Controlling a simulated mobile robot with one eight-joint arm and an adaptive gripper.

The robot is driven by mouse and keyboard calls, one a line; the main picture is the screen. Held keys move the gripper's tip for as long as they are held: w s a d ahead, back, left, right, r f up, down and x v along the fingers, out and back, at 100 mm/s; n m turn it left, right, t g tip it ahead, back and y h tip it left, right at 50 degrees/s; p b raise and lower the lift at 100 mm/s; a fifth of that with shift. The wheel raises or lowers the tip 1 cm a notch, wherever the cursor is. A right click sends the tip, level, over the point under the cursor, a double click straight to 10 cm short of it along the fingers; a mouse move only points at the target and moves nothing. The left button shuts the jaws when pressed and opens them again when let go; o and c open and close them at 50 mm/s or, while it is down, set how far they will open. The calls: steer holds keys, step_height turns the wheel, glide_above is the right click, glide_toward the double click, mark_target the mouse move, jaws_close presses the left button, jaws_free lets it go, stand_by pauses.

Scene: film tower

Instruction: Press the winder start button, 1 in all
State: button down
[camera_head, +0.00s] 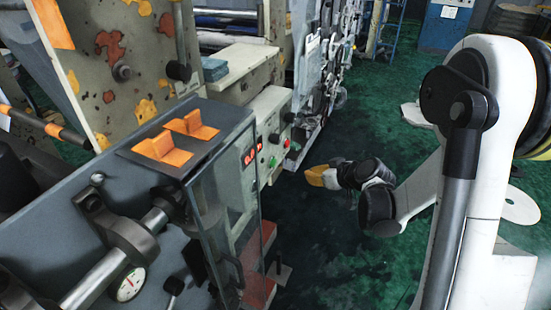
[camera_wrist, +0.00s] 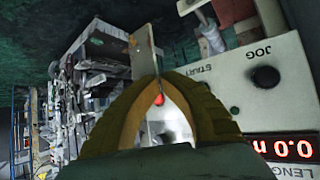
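The winder control panel (camera_head: 270,118) is a pale box on the machine's side. In the head view it has a green button (camera_head: 272,162), a red button (camera_head: 287,143) and a dark knob (camera_head: 273,138). In the wrist view the panel (camera_wrist: 285,55) shows tilted START and JOG labels, and a sliver of green button (camera_wrist: 234,110) shows beside my right finger, which hides part of that area. My gripper (camera_head: 310,177) is to the right of the panel, apart from it in the head view. In the wrist view its yellow fingers (camera_wrist: 148,78) meet at the tips, with nothing held.
A red digital display (camera_wrist: 285,148) is on the panel. A dark machine cabinet with orange switches (camera_head: 175,140) stands at the near left. The green floor (camera_head: 375,95) is open to the right of the machine, with a pale disc (camera_head: 522,207) lying on it.

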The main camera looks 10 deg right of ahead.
mark_target(273, 163)
steer(key=shift+s, duration=0.15)
steer(key=w+a, duration=0.5)
steer(key=a, duration=0.2)
steer(key=shift+w, duration=0.15)
steer(key=shift+w+a, duration=0.1)
steer(key=shift+a, duration=0.1)
stand_by(1.5)
steer(key=shift+w+a, duration=0.15)
steer(key=shift+a, duration=0.1)
